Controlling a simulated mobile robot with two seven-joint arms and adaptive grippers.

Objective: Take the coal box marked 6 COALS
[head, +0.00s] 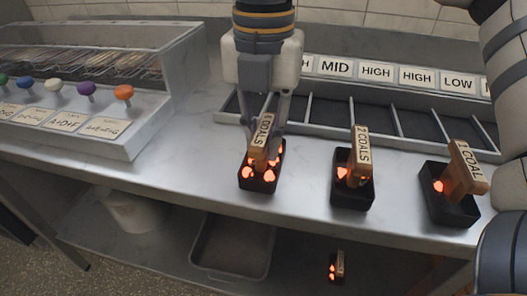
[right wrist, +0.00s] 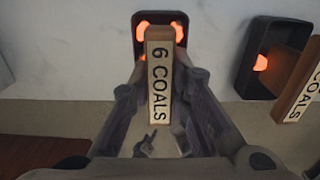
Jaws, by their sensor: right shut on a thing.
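The coal box marked 6 COALS (head: 262,178) is a small black box with glowing orange coals and a wooden handle. It appears to stand upright on the metal counter, left of two similar boxes. My right gripper (head: 266,130) comes down from above and is shut on its wooden handle, one finger on each side. In the right wrist view the label 6 COALS (right wrist: 160,75) reads clearly between the fingers, with the black box (right wrist: 181,40) behind it. The gripper hides part of the handle in the head view. My left gripper is not in view.
The boxes marked 2 COALS (head: 352,194) and 1 COAL (head: 447,208) stand to the right. Behind is a divided rack (head: 400,147) with MID, HIGH and LOW labels. A grill unit with coloured knobs (head: 124,92) is left. Another coal box (head: 336,268) lies below, near a tray (head: 232,272).

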